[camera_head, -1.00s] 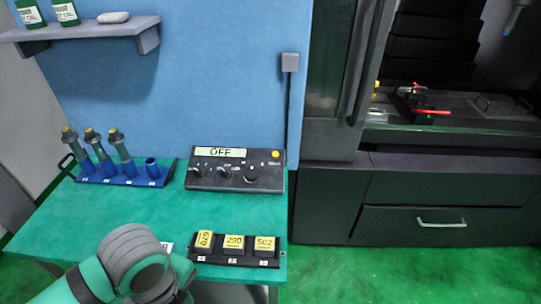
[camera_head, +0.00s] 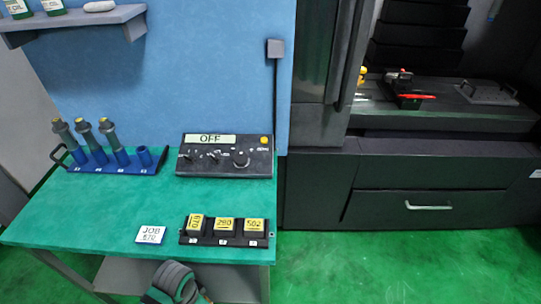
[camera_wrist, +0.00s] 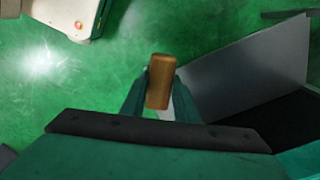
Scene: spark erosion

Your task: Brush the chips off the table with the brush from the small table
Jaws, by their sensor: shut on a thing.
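My gripper (camera_wrist: 160,95) shows in the wrist view, shut on a brown wooden block-like piece that looks like the handle of the brush (camera_wrist: 160,82). Its bristles are hidden or out of view. In the head view only part of my arm shows at the bottom edge; the gripper is out of sight there. The machine's table (camera_head: 450,92) lies inside the open machine at the upper right, apart from my arm. I cannot make out chips on it.
The green bench (camera_head: 80,215) carries a blue holder rack (camera_head: 115,165), a control box reading OFF (camera_head: 225,155), a JOB 670 card (camera_head: 151,236) and a tray of numbered blocks (camera_head: 224,240). A clamp with a red handle (camera_head: 408,97) sits on the machine table. Green floor is clear at right.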

